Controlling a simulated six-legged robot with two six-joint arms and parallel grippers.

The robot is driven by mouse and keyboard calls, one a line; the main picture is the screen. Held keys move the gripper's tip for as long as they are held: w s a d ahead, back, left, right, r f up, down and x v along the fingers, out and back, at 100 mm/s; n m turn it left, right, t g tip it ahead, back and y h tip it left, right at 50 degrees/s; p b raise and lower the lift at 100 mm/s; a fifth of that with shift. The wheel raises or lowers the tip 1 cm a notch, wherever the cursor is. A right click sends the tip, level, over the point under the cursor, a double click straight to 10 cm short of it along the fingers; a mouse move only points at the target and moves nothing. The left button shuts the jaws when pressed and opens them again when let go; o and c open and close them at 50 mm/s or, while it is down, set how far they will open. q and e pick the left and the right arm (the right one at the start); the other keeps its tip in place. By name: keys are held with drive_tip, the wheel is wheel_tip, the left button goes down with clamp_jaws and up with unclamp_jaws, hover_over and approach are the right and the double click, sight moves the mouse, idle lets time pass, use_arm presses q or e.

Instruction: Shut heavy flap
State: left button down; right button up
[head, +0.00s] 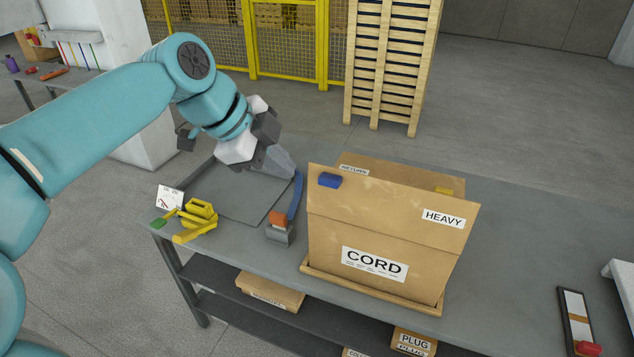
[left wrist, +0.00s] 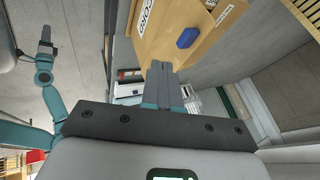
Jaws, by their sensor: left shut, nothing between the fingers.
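A brown carton (head: 375,268) labelled CORD stands on the grey table. Its flap labelled HEAVY (head: 395,215) stands up along the near side, with a blue tab (head: 330,180) at its upper left; the tab also shows in the left wrist view (left wrist: 187,38). Another part labelled RETURN (head: 354,169) shows behind it, and a yellow tab (head: 443,190) sits at the right. My left gripper (head: 286,170) is shut and empty, left of the carton and apart from the flap. My right gripper (left wrist: 45,47) shows small in the left wrist view; its jaw state is unclear.
A blue-handled tool with an orange block (head: 278,218) stands just left of the carton. A dark clipboard-like item (head: 576,318) lies at right. The table right of the carton is mostly clear.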

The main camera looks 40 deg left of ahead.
use_arm(q)
drive_tip(key=w+d+f+p, duration=0.1)
drive_tip(key=w+f+p, duration=0.1)
drive_tip(key=w+f, duration=0.6)
drive_tip(key=shift+w+d, duration=0.15)
drive_tip(key=shift+d, duration=0.05)
drive_tip(key=shift+w, duration=0.1)
idle(0.4)
